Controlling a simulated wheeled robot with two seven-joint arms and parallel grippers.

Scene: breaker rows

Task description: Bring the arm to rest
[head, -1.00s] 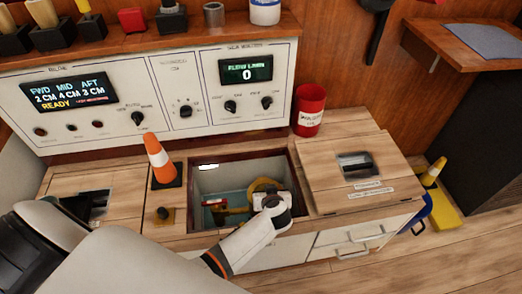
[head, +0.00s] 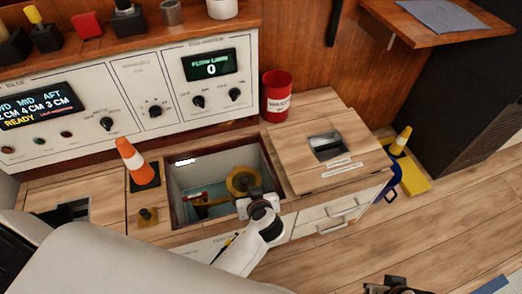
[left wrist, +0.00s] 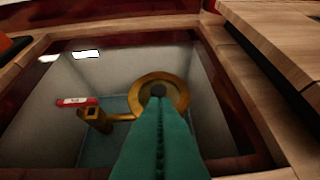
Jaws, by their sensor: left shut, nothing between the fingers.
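My left arm comes in from the left in the head view, and its white wrist (head: 262,228) is over the front edge of the open bilge well (head: 174,203). In the left wrist view my left gripper (left wrist: 158,92) shows teal fingers shut together with nothing between them. They point into the well and cover part of a yellow ring (left wrist: 178,84) in it. The ring also shows in the head view (head: 240,177), joined to a yellow arm near a red tag (left wrist: 76,102). My right gripper's fingers are not in view.
An orange cone (head: 136,163) stands left of the well, behind a small yellow knob (head: 148,216). A red can (head: 276,98) stands at the back right, by a closed wooden lid (head: 290,148). A control panel (head: 150,82) rises behind. Open floor (head: 420,235) lies to the right.

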